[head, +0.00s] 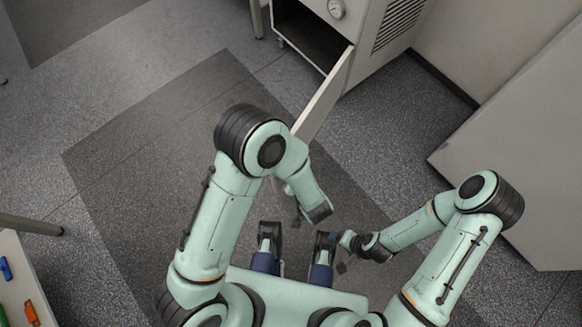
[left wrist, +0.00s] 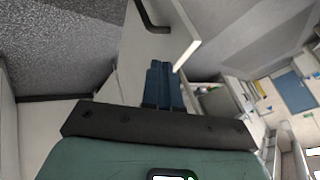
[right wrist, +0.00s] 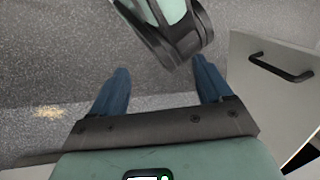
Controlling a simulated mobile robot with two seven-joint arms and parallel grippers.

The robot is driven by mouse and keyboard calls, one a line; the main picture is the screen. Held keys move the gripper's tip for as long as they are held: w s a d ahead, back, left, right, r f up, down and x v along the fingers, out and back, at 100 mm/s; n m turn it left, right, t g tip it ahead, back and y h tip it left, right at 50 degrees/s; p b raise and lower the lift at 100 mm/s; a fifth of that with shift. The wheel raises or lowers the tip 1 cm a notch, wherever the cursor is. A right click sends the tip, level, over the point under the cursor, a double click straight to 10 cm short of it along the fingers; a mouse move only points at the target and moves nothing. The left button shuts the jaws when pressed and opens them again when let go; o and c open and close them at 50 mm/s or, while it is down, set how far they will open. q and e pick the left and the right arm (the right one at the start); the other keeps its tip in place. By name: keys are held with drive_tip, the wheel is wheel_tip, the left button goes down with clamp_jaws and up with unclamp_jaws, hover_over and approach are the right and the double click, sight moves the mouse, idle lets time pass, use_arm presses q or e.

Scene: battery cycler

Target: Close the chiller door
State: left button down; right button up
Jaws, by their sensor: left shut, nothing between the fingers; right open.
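The chiller (head: 365,35) is at the top of the head view, its dark inside showing. Its pale door (head: 325,95) stands open, swung out toward me; my left arm hides its near end. In the left wrist view, my left gripper (left wrist: 164,66) is shut and empty, its blue fingertips in front of a pale panel with a dark handle (left wrist: 150,22), seemingly the door; I cannot tell if they touch it. My right gripper (right wrist: 160,78) is open and empty over the floor. A pale panel with a dark handle (right wrist: 280,68) is at the right of that view.
A large pale cabinet (head: 525,150) stands at the right. A table corner with small coloured items (head: 20,285) is at the lower left. The floor (head: 130,110) left of the door is clear. My left arm also shows close to my right gripper in the right wrist view.

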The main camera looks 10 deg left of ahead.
use_arm(q)
drive_tip(key=w+a+f+b, duration=0.3)
drive_tip(key=w+a+f, duration=0.2)
drive_tip(key=a+f, duration=0.1)
drive_tip(key=shift+w+a+f+b, duration=0.3)
drive_tip(key=shift+f+b, duration=0.1)
drive_tip(key=shift+f, duration=0.1)
use_arm(e)
drive_tip(key=w+d+f+t+h, duration=0.1)
drive_tip(key=w+d+f+t, duration=0.1)
drive_tip(key=w, duration=0.4)
drive_tip(key=shift+w+d+f, duration=0.2)
drive_tip(key=shift+d+f, duration=0.45)
drive_tip(key=shift+f, duration=0.7)
use_arm(q)
drive_tip(key=shift+a, duration=0.1)
use_arm(e)
drive_tip(key=shift+m, duration=0.3)
